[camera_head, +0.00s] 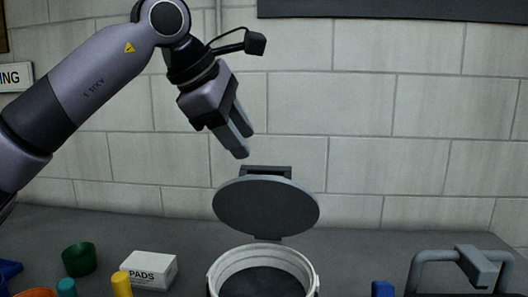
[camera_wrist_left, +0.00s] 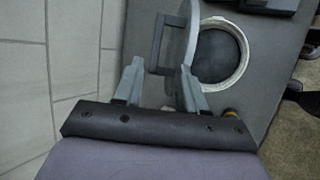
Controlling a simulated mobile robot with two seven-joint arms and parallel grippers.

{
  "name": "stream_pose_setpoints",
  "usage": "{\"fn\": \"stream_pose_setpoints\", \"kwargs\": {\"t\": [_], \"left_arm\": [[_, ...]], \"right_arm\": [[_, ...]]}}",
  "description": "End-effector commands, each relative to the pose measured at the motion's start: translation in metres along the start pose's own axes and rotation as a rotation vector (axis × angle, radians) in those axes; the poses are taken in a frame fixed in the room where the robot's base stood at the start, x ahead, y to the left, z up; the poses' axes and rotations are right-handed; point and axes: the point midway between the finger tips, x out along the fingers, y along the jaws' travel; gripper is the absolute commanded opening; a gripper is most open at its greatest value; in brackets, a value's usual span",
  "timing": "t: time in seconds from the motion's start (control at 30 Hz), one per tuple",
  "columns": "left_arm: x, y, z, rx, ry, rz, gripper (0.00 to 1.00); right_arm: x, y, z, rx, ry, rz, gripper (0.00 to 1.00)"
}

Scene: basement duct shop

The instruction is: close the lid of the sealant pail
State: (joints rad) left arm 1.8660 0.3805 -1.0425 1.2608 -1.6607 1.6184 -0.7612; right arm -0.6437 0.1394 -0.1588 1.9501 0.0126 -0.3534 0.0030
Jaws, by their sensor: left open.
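The sealant pail (camera_head: 312,270) stands at the bottom middle of the head view, white-rimmed, with a dark inside. Its round grey lid (camera_head: 266,208) is raised and tilted up at the pail's back edge. A dark bracket-like handle (camera_head: 266,169) shows behind the lid's top. In the left wrist view the lid (camera_wrist_left: 177,45) is nearly edge-on, beside the pail's rim (camera_wrist_left: 245,50), with the handle (camera_wrist_left: 154,45) on its left. My left gripper (camera_head: 241,145) is open and empty, just above the lid's top; its fingers (camera_wrist_left: 161,82) appear to straddle the handle's line. Contact cannot be told. My right gripper is not in view.
Left of the pail on the grey bench (camera_head: 200,228) are a white PADS box (camera_head: 149,270), a green cup (camera_head: 79,260) and a yellow-capped item (camera_head: 121,284). A grey tubular handle (camera_head: 462,262) stands at right, near a blue item (camera_head: 382,289). A block wall (camera_head: 360,150) is behind.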

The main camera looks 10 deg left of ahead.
Motion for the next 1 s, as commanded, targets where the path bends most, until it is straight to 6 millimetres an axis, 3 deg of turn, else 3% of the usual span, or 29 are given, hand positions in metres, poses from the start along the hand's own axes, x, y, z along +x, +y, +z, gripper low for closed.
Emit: {"fn": "stream_pose_setpoints", "kwargs": {"t": [0.17, 0.6, 0.97, 1.0], "left_arm": [[0.005, 0.0, 0.001, 0.0, -0.001, -0.001, 0.4], [0.065, -0.001, 0.001, 0.0, -0.003, -0.003, 0.4], [0.072, 0.0, 0.001, 0.0, -0.002, -0.001, 0.4], [0.072, 0.0, 0.001, 0.0, -0.002, -0.001, 0.31]], "right_arm": [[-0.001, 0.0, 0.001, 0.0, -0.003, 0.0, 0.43], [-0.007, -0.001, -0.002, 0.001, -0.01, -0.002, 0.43], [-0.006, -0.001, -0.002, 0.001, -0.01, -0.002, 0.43], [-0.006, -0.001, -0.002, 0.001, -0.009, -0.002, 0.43]]}}
